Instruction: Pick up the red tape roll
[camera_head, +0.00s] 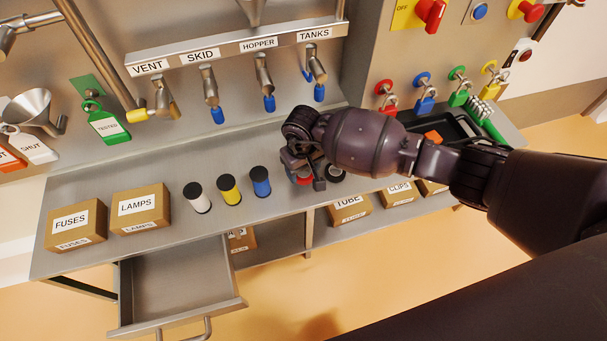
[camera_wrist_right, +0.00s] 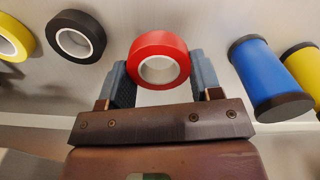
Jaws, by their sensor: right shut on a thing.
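The red tape roll (camera_wrist_right: 176,50) sits between the two fingers of my right gripper (camera_wrist_right: 158,80) in the right wrist view, with its white core facing the camera. The fingers are shut on its sides. In the head view the right gripper (camera_head: 312,170) is low over the bench, and only a small part of the red roll (camera_head: 304,180) shows below it. I cannot tell whether the roll touches the bench. My left gripper is not in view.
A black tape roll (camera_wrist_right: 76,36) and a yellow roll (camera_wrist_right: 10,38) lie beside the red one. Blue (camera_head: 261,182), yellow (camera_head: 229,188) and white (camera_head: 197,197) cylinders stand left of the gripper. LAMPS (camera_head: 140,208) and FUSES (camera_head: 75,226) boxes are farther left. An open drawer (camera_head: 180,290) juts out below.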

